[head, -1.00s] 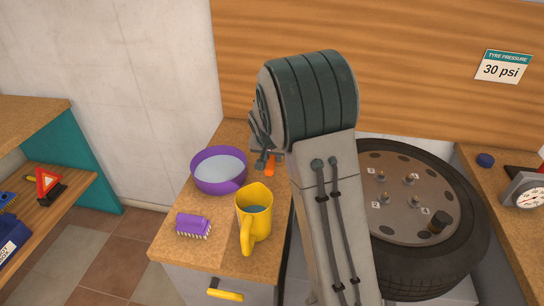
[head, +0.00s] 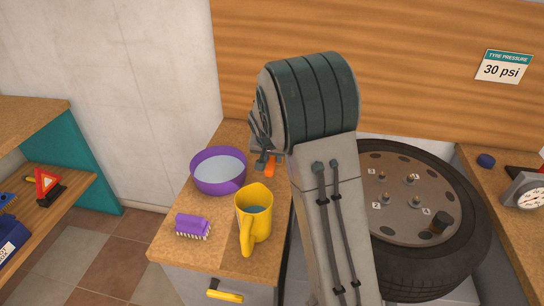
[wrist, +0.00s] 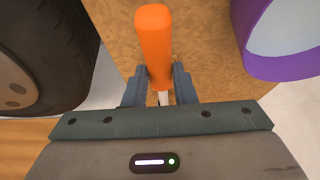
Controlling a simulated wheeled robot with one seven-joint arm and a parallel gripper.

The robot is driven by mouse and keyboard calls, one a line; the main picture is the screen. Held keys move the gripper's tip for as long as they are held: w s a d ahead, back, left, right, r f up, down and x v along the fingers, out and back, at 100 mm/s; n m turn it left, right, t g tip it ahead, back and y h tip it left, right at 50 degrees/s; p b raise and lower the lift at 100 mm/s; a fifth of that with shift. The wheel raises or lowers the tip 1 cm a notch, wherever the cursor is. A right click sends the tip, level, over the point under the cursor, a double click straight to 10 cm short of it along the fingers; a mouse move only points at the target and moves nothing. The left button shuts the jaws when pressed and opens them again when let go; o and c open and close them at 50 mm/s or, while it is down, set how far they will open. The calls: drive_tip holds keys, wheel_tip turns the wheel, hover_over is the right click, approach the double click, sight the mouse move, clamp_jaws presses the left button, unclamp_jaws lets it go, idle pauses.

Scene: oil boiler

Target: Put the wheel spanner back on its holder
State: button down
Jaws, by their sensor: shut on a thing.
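The wheel spanner shows as an orange handle (wrist: 154,45) with a pale metal shaft between my gripper's fingers in the wrist view. My gripper (wrist: 159,88) is shut on it, and the handle sticks out past the fingers over the wooden worktop. In the head view the orange handle (head: 270,166) shows just below my gripper (head: 261,158), at the right of the purple bowl. My arm hides most of the spanner there. I cannot make out its holder in either view.
The purple bowl (head: 218,171), yellow jug (head: 255,222) and purple brush (head: 193,226) stand on the left worktop (head: 176,256). The tyre and wheel (head: 440,262) lie right of my arm. A wooden board (head: 400,80) rises behind. A gauge (head: 528,194) stands far right.

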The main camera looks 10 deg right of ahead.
drive_tip(key=shift+f+b, duration=1.05)
drive_tip(key=shift+f, duration=0.3)
drive_tip(key=c, duration=1.1)
unclamp_jaws()
drive_tip(key=v, duration=1.4)
drive_tip(key=shift+s+a, duration=0.1)
drive_tip(key=s+d+r+n+g+y+p, duration=0.1)
drive_tip(key=s+r+n+p, duration=0.1)
drive_tip(key=s, duration=1.1)
drive_tip(key=s+d+r+n+p, duration=0.1)
drive_tip(key=s+p, duration=0.3)
drive_tip(key=s, duration=1)
drive_tip(key=shift+r+n+g+y, duration=0.4)
drive_tip(key=shift+r+n, duration=0.25)
drive_tip(key=shift+n, duration=0.05)
